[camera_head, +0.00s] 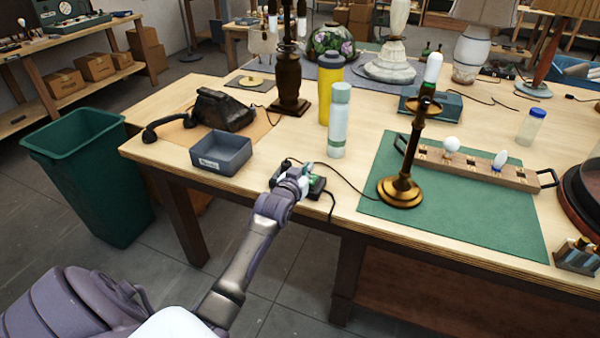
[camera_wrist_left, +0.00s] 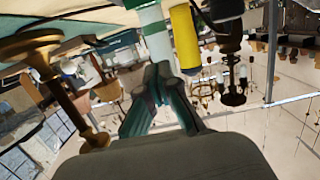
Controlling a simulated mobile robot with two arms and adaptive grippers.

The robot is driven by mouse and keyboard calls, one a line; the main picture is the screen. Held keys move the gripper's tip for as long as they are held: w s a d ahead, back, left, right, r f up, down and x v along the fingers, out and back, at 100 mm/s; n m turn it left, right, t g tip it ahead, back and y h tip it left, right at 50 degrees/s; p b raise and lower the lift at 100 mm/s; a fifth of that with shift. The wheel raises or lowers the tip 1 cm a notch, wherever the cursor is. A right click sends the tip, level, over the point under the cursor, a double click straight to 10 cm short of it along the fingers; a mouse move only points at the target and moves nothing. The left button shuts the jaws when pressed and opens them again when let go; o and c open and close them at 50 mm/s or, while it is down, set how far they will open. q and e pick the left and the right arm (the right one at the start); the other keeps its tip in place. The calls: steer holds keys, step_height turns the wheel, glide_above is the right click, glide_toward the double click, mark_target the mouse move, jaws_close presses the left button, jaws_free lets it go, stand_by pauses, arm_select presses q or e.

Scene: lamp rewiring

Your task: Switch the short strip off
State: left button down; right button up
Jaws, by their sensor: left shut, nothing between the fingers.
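The short strip (camera_head: 319,188) is a small dark block near the front edge of the table, with black cords running from it. My left gripper (camera_head: 308,180) is over the strip and hides much of it, including its switch. In the left wrist view, the gripper's two dark green fingers (camera_wrist_left: 158,78) meet at their tips with nothing between them. I cannot tell whether the fingertips touch the strip. I cannot make out the strip in the wrist view. My right gripper is in neither view.
A white-green bottle (camera_head: 339,125) and a yellow bottle (camera_head: 329,88) stand behind the strip. A grey bin (camera_head: 221,154) is to its left. A brass lamp (camera_head: 401,188) stands on the green mat (camera_head: 450,220) to its right. The table's front edge is close.

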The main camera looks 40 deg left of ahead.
arm_select(q)
steer(key=v, duration=0.2)
steer(key=r+v, duration=0.1)
steer(key=v, duration=0.2)
stand_by(0.5)
steer(key=s+d+f+m+g+h, duration=0.1)
steer(key=s+d+f+g, duration=0.3)
steer(key=f, duration=0.8)
steer(key=s+d+f+g+h, duration=0.15)
steer(key=s+f, duration=0.35)
steer(key=f, duration=0.7)
steer(key=s+d+f+m+g, duration=0.1)
steer(key=s+d+f+g, duration=0.3)
steer(key=f, duration=0.7)
steer(key=s+d+f+m+g, duration=0.1)
steer(key=s+f, duration=0.5)
steer(key=s, duration=0.7)
steer(key=s+d+f+m+g, duration=0.1)
steer(key=s+d+f, duration=0.3)
steer(key=s, duration=0.9)
steer(key=s+d+f+m+g+h, duration=0.1)
steer(key=s+d+f+g, duration=0.1)
steer(key=s+f, duration=0.8)
steer(key=s+g, duration=0.1)
steer(key=s, duration=0.1)
steer(key=shift+s, duration=0.4)
